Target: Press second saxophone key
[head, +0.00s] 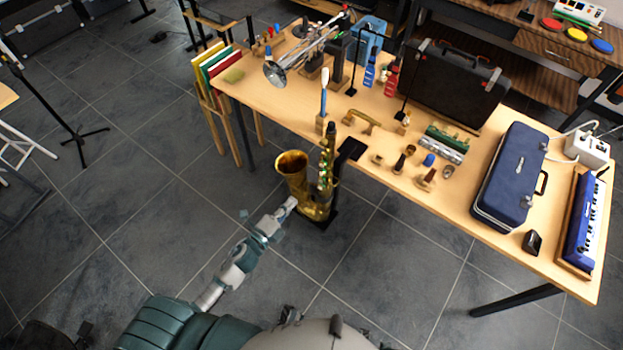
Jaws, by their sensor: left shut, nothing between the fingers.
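A gold saxophone (317,198) stands upright on a dark stand in front of the wooden table's near edge. Its bell opens to the left, and its keys (325,170) run up the body on the right. My left gripper (291,202) is shut and empty, with its tip close to the lower part of the saxophone below the bell. I cannot tell whether it touches the saxophone. Which key is the second one is too small to tell. My right gripper is not in view.
The tiled floor to the left is mostly clear.

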